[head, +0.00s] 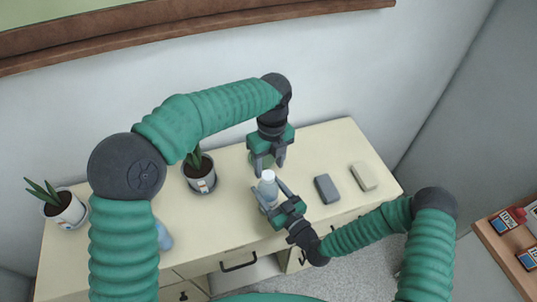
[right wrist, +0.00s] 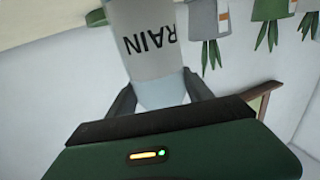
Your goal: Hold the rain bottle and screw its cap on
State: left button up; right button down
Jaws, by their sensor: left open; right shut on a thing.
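The rain bottle (right wrist: 150,45) has a pale label reading "RAIN", upside down in the right wrist view, and a pale blue end between the fingers. My right gripper (head: 275,194) is shut on the bottle (head: 268,190) above the dresser; it also shows in the right wrist view (right wrist: 160,98). The bottle stands roughly upright in the head view, with a whitish top. I cannot tell whether that top is the cap. My left gripper (head: 267,152) is open, pointing down, just behind and above the bottle, apart from it. No separate cap is visible.
The cream dresser (head: 240,225) holds potted plants at left (head: 66,212) and middle (head: 201,177). A dark block (head: 326,188) and a beige block (head: 364,176) lie to the right. A light blue object (head: 164,237) is partly hidden by my left arm.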

aim_at(268, 175)
pick_arm(q)
jog(key=n, duration=0.7)
jog(key=shift+r, duration=0.2)
jog(key=n, duration=0.6)
jog(key=shift+r+n, duration=0.35)
jog(key=shift+n, duration=0.05)
jog(key=n, duration=0.4)
jog(key=r+n, duration=0.1)
jog(key=n, duration=0.2)
jog(key=shift+w+a, duration=0.1)
jog(key=n, duration=0.5)
jog(key=shift+w+r, duration=0.1)
jog(key=shift+r, duration=0.3)
jog(key=n, duration=0.3)
jog(key=shift+r, duration=0.25)
notch_tip(268, 175, down, 8)
jog(key=shift+f, duration=0.1)
